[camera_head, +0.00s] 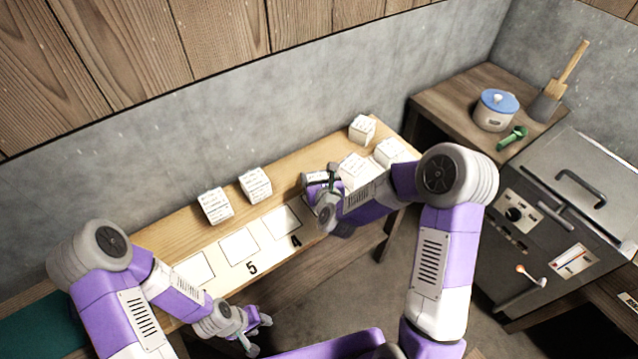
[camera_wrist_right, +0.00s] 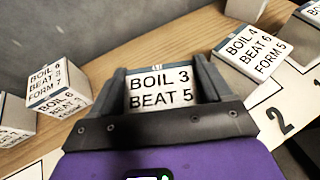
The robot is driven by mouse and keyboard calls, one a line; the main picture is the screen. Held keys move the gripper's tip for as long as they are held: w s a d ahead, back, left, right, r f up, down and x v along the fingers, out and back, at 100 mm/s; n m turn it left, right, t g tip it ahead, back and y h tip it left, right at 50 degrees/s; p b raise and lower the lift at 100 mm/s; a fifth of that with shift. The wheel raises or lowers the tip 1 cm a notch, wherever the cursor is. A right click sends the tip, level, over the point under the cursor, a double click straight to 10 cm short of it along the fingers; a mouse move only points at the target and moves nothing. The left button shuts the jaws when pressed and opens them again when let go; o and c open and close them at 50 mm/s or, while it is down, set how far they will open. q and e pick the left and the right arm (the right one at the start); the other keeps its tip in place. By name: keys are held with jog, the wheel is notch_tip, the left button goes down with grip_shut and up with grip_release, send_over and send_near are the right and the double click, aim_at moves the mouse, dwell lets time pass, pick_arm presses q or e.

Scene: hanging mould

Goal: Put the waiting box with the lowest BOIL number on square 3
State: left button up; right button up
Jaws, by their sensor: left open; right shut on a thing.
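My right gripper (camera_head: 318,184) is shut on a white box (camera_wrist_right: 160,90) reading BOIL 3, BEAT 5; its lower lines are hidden. It is over the table's middle, right of square 4 (camera_head: 281,222); I cannot tell whether the box touches the table. Square 3 is hidden by the gripper. A box reading BOIL 4, BEAT 6, FORM 5 (camera_wrist_right: 250,55) stands by the number 2. A box seeming to read BOIL 6, BEAT 8, FORM 7 (camera_wrist_right: 58,90) stands at the back, with another box (camera_wrist_right: 14,120) left of it. My left gripper (camera_head: 259,334) is open and empty before the table.
Square 5 (camera_head: 239,247) and the square left of it (camera_head: 194,268) are bare. Other boxes stand at the table's right end, one at the back (camera_head: 362,129) and one at the front (camera_head: 390,152). A side counter holds a blue-lidded pot (camera_head: 495,112), beside a grey machine (camera_head: 560,215).

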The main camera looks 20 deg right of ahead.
jog(key=shift+f, duration=1.1)
jog(key=shift+f+b, duration=0.15)
jog(key=shift+b, duration=0.25)
jog(key=o, duration=1.1)
